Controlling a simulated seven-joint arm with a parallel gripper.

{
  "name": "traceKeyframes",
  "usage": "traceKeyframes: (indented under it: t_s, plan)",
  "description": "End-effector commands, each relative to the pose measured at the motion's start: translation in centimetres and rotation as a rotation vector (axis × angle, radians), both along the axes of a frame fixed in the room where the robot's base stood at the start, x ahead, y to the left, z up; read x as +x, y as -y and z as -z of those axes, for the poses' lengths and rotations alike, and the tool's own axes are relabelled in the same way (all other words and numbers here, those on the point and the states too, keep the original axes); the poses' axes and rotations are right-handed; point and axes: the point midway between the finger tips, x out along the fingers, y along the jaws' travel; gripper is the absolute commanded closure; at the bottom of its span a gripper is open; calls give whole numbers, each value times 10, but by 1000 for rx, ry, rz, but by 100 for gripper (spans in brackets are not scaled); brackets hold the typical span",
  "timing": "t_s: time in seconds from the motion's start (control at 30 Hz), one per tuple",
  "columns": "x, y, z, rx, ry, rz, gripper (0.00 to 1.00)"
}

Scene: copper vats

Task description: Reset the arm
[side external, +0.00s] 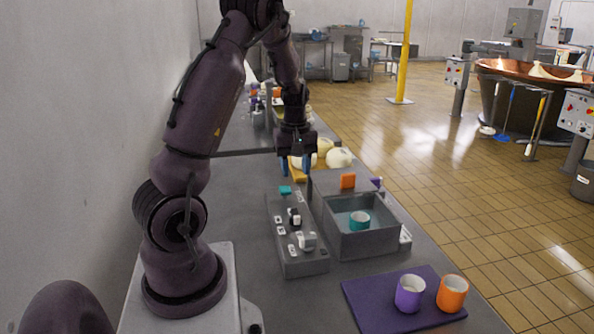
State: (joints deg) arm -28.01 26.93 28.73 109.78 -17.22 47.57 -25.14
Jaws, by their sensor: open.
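My gripper (296,168) hangs from the arm with its fingers pointing down, above the counter behind the grey panel and the grey bin. A small teal piece (285,190) lies near and below the left finger. The arm is bent, with its upper links reaching up and over from the base at the left.
A grey bin (365,241) holds a teal cup (359,221). A grey panel (304,268) with switches stands left of it. A purple mat (368,309) bears a purple cup (409,294) and an orange cup (452,294).

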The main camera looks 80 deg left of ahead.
Motion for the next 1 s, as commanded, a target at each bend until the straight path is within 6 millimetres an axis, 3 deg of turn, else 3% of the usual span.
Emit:
traceKeyframes:
  t_s: [0.27, 0.33, 0.47, 0.7, 1.0]
  plan:
    - [-1, 0, 0, -2, -3, 33, 57]
    - [-9, 11, 7, -32, -34, 108, 57]
    - [-3, 53, -11, -60, -5, 320, 57]
    - [8, 148, -67, -13, 105, 790, 57]
    - [-20, 254, -124, 203, 238, 1346, 57]
